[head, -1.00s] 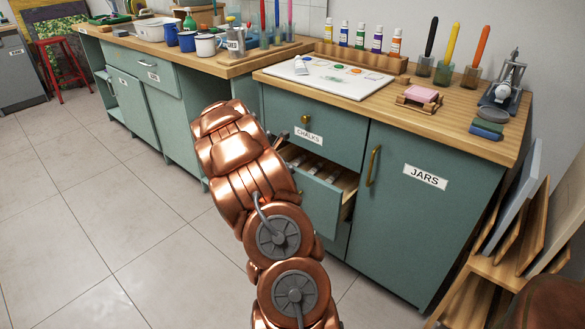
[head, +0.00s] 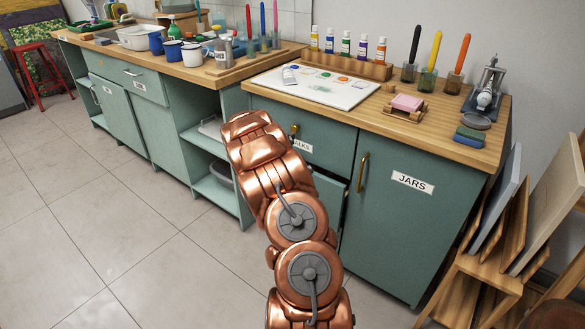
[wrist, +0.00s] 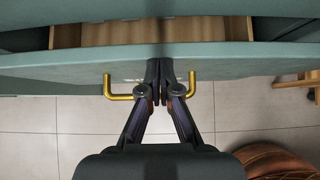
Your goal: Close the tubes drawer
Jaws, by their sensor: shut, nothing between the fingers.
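The tubes drawer (head: 337,190) is under the chalks drawer (head: 326,146), mostly hidden behind my arm in the head view. A strip of it shows right of the arm, standing slightly out. In the wrist view, its teal front (wrist: 250,68) crosses the picture, with a narrow gap showing the wooden inside (wrist: 150,32). Its brass handle (wrist: 118,97) shows on both sides of my gripper (wrist: 160,68). My gripper is shut and empty, its fingertips at the middle of the drawer front; contact is not clear. Its label is hidden.
The jars cupboard door (head: 400,220) is shut, right of the drawer. The worktop (head: 440,140) above holds paints, brushes and a paper sheet. A wooden rack with boards (head: 500,230) stands at the right. The tiled floor (head: 120,240) at left is clear.

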